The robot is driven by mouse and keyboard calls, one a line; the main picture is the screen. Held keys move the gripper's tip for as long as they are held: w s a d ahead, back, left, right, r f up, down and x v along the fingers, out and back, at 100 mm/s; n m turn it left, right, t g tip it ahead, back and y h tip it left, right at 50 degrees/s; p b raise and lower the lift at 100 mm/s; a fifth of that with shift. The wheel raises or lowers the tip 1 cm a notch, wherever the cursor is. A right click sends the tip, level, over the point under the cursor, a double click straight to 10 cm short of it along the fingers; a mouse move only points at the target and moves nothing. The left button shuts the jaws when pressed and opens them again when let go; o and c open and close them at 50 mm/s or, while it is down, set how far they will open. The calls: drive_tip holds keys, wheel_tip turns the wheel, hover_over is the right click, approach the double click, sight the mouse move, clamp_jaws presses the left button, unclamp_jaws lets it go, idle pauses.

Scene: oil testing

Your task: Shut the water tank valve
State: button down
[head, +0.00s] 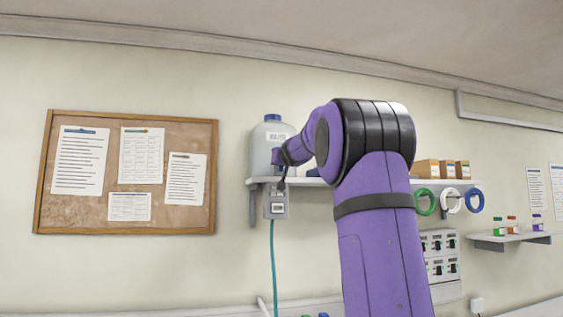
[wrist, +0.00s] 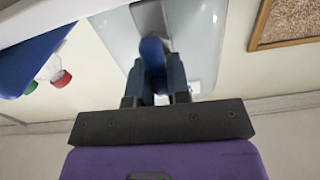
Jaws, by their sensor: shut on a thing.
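The water tank (head: 266,137) is a pale grey container with a blue cap on the wall shelf; its pale body (wrist: 205,40) fills the top middle of the wrist view. My gripper (head: 281,158) is in front of the tank's lower right part in the head view, partly hidden by my wrist. In the wrist view my gripper (wrist: 156,75) has its two dark blue fingers closed around a blue valve handle (wrist: 153,52). The handle's upper part shows between and beyond the fingertips; its lower part is hidden. I cannot tell the valve's exact position.
A grey box (head: 276,204) with a teal hose (head: 273,262) hangs below the shelf (head: 256,181). Cardboard boxes (head: 428,168) stand farther right, above coloured rings (head: 450,201). A cork board (head: 125,214) is on the left wall. Small bottles (head: 511,225) stand on a right shelf.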

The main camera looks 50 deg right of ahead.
drive_tip(key=m, duration=0.3)
drive_tip(key=shift+s+d+m, duration=0.1)
drive_tip(key=shift+d+m, duration=0.1)
drive_tip(key=shift+m, duration=0.1)
drive_tip(key=shift+s+d+f+m, duration=0.15)
drive_tip(key=shift+f+m, duration=0.1)
drive_tip(key=shift+m, duration=2)
drive_tip(key=shift+d+f+m, duration=0.1)
drive_tip(key=shift+f+m, duration=0.15)
drive_tip(key=shift+m, duration=2.05)
drive_tip(key=shift+s+d+f+m, duration=0.15)
drive_tip(key=shift+f+m, duration=0.1)
drive_tip(key=shift+m, duration=2)
drive_tip(key=c, duration=1.1)
unclamp_jaws()
drive_tip(key=v, duration=1)
drive_tip(key=shift+s+a+f, duration=0.1)
drive_tip(key=shift+s+a, duration=0.15)
drive_tip(key=shift+a, duration=0.05)
